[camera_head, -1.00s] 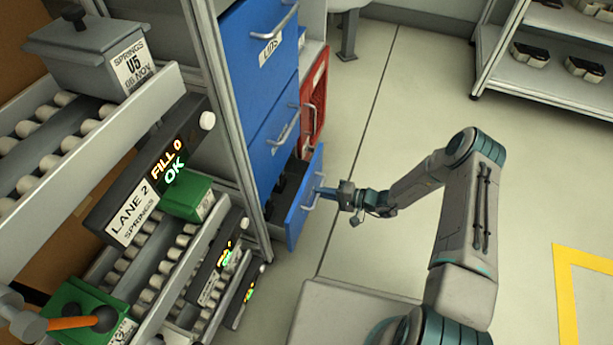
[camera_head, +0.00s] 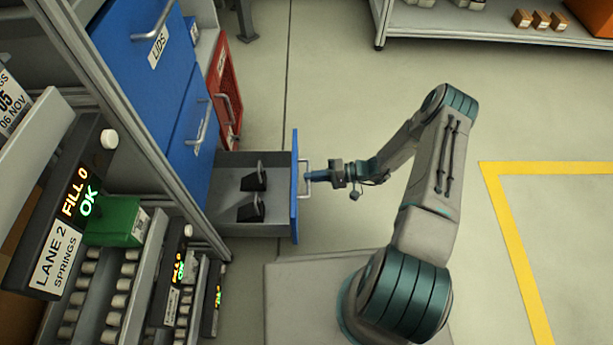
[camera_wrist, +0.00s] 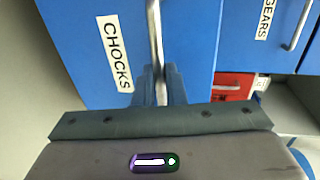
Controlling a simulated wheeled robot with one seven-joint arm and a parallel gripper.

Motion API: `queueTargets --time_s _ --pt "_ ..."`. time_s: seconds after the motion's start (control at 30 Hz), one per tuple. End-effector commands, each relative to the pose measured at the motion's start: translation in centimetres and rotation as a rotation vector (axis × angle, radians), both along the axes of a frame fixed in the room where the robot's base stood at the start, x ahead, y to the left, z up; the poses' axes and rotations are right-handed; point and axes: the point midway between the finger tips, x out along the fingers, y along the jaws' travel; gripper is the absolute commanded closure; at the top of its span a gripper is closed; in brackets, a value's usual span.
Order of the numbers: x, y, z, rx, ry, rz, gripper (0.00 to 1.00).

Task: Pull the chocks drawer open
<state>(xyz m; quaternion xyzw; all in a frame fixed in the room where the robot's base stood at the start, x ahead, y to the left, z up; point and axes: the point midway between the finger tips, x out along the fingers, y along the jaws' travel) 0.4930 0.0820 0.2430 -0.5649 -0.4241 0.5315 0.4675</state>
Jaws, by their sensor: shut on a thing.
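The chocks drawer (camera_head: 295,222) is the lowest blue-fronted drawer, standing well out from its cabinet in the head view. Two black chocks (camera_head: 252,208) stand on its grey floor. Its front with the CHOCKS label (camera_wrist: 114,54) fills much of the wrist view. My gripper (camera_head: 309,176) is at the front of the drawer, shut on its metal bar handle (camera_wrist: 155,30). In the wrist view the two blue fingers sit on either side of the bar.
Blue drawers, one labelled LIDS (camera_head: 158,47), are closed above. A red drawer (camera_head: 224,90) is beyond. Lane racks with a green bin (camera_head: 117,222) stand at left. A shelf (camera_head: 480,30) is at the back. Floor right of my arm is clear, with yellow marking (camera_head: 515,240).

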Motion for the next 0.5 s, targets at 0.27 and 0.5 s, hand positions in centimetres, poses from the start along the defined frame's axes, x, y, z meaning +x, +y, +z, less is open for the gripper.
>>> queueTargets --time_s 0.27,0.5 --pt "0.01 -0.08 0.0 -0.001 0.0 0.0 1.0" --pt "0.03 -0.06 0.0 -0.001 0.0 -0.001 0.68"
